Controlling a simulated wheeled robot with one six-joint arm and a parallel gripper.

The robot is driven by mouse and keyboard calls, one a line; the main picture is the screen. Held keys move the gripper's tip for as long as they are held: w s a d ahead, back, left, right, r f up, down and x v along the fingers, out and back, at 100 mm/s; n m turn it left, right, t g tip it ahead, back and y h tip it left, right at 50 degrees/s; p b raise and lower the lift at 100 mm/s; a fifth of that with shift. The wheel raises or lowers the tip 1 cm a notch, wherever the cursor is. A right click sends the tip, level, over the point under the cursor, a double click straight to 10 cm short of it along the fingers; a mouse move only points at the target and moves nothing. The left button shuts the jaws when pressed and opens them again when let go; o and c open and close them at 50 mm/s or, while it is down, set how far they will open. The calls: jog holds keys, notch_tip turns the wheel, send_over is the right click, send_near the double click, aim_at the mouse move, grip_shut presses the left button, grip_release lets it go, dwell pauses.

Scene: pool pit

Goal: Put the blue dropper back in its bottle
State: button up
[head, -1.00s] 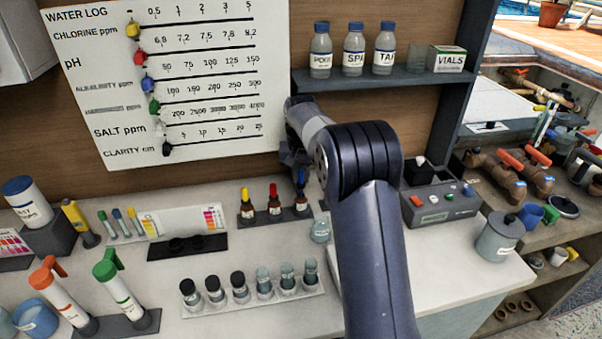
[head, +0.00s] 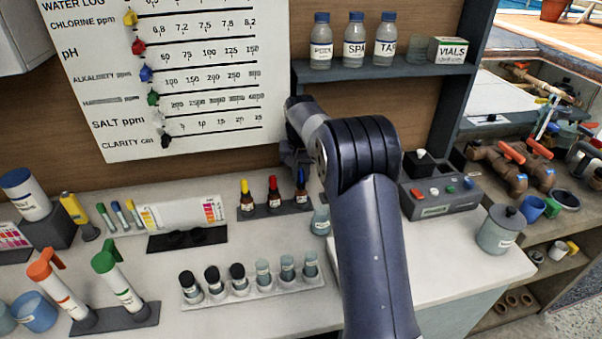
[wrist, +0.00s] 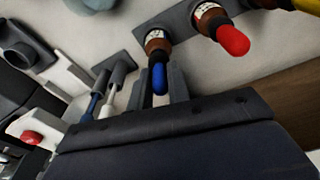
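The blue dropper (wrist: 159,79) has a blue rubber bulb and lines up with the mouth of its brown, white-labelled bottle (wrist: 157,43). Its lower part is inside or right at the bottle neck, so its exact depth is hidden. My gripper (wrist: 163,80) has one grey finger on each side of the bulb, close against it, and appears shut on it. In the head view the blue bulb (head: 301,177) shows just above the bottle (head: 301,196), at the right end of the small dark rack (head: 262,211). My arm hides part of the gripper there.
Red-topped (head: 273,196) and yellow-topped (head: 246,197) bottles stand left in the same rack. A clear jar (head: 320,221) stands close in front of my gripper. Several vials (head: 238,280) stand nearer. A grey control box (head: 440,197) is to the right. Shelf bottles (head: 354,42) are above.

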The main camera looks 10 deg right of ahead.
jog(key=shift+f+b, duration=0.3)
jog(key=shift+f, duration=0.35)
dwell(0.4)
jog(key=o, duration=0.7)
jog(key=shift+c, duration=0.2)
notch_tip(320, 180, up, 7)
jog(key=p, duration=0.6)
jog(key=shift+r, duration=0.1)
jog(key=shift+f, duration=0.2)
notch_tip(320, 180, down, 7)
jog(key=b, duration=0.6)
jog(key=shift+r, duration=0.25)
